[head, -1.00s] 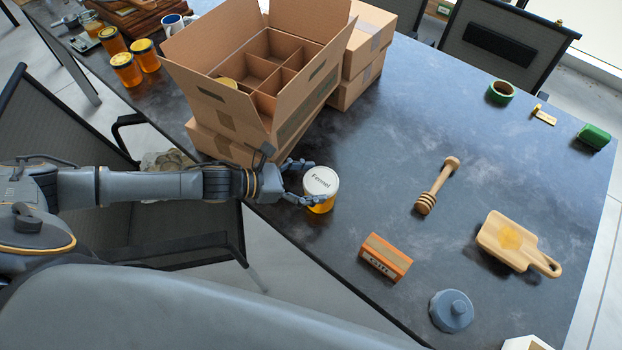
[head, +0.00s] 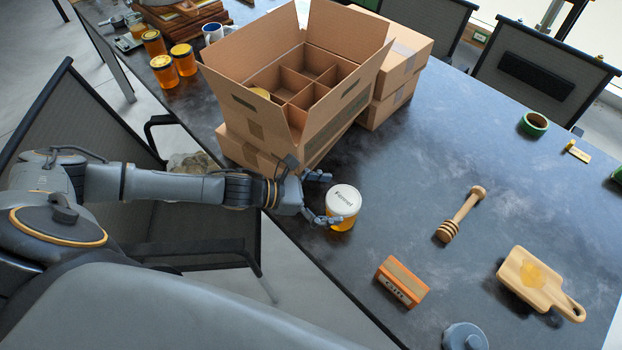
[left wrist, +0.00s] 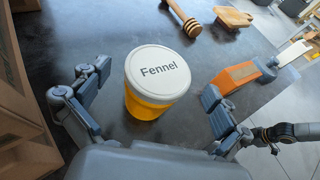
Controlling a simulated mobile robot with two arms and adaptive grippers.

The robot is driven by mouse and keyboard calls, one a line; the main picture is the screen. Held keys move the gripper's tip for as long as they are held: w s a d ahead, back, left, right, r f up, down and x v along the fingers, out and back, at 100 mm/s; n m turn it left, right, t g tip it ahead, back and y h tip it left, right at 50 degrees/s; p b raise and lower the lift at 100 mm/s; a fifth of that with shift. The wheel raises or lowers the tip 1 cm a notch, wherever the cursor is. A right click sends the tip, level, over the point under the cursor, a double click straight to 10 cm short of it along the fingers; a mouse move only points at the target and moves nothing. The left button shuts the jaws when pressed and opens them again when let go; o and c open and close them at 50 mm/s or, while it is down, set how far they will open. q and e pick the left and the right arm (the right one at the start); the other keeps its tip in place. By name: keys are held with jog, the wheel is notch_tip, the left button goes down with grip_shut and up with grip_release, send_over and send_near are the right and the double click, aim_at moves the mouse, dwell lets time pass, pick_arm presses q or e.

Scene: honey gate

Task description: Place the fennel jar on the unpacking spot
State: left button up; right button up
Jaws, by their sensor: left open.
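The fennel jar (head: 343,206), amber with a white lid marked "Fennel", stands upright on the dark table near its front edge. It also shows in the left wrist view (left wrist: 156,82). My left gripper (head: 325,198) is open beside the jar. In the left wrist view its fingers (left wrist: 155,102) are spread to either side of the jar, with gaps on both sides. I cannot make out a marked unpacking spot. In the left wrist view part of my right arm shows at the right edge, but its fingers cannot be made out.
An open divided carton (head: 330,115) stands on another box behind the jar, close to my left gripper. To the right lie an orange block (head: 402,282), a honey dipper (head: 461,214) and a wooden board (head: 538,282). Table between carton and dipper is clear.

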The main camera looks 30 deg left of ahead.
pick_arm(q)
jog(key=b+v, duration=0.2)
jog(key=v, duration=0.9)
jog(key=shift+b, duration=0.35)
jog(key=shift+s+a, duration=0.1)
